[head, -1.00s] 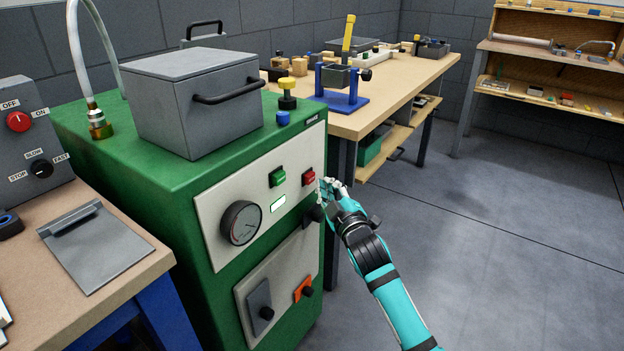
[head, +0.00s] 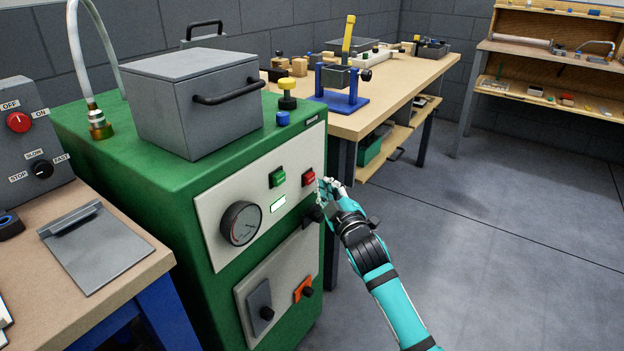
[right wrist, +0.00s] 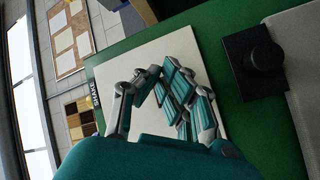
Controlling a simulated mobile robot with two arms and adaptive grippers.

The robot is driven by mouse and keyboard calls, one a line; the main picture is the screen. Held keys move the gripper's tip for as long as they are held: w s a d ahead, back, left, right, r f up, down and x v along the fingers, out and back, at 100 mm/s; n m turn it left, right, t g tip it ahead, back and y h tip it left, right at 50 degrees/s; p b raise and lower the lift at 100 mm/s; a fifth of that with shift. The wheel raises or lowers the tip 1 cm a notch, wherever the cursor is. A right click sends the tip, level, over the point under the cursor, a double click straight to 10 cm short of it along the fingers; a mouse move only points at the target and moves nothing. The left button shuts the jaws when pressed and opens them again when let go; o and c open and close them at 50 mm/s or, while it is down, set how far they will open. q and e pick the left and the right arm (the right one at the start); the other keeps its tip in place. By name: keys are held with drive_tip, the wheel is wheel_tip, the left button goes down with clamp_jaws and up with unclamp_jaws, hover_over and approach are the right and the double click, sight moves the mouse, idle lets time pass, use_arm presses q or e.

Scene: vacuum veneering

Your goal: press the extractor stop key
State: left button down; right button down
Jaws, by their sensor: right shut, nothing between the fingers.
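The red key (head: 308,177) is on the pale upper panel (head: 218,203) of the green machine. A green key (head: 277,178) sits to its left, with a small lit display (head: 278,204) below. My right gripper (head: 322,186) is shut and empty, with its fingertips just right of the red key in the head view. I cannot tell whether they touch it. In the right wrist view the shut fingers (right wrist: 160,78) are in front of the pale panel (right wrist: 115,62), and no red key shows there. My left gripper is not in view.
A round gauge (head: 240,223) and black knob (head: 312,215) are on the machine front. A grey lidded box (head: 190,100) stands on top. A workbench (head: 400,85) is behind. The floor at right is clear.

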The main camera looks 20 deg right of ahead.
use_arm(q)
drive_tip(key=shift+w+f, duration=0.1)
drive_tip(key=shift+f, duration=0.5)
use_arm(e)
drive_tip(key=shift+w+a, duration=0.2)
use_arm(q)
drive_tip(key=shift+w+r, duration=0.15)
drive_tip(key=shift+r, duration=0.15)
use_arm(e)
drive_tip(key=shift+w, duration=0.1)
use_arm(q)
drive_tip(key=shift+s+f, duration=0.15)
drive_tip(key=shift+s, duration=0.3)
use_arm(e)
drive_tip(key=shift+w+a, duration=0.3)
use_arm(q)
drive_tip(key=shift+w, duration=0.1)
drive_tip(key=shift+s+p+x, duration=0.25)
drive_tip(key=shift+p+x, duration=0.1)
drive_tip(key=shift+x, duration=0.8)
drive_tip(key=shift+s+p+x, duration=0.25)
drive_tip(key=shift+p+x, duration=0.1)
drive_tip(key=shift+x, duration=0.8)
use_arm(e)
drive_tip(key=shift+s+d, duration=0.55)
drive_tip(key=shift+s, duration=0.2)
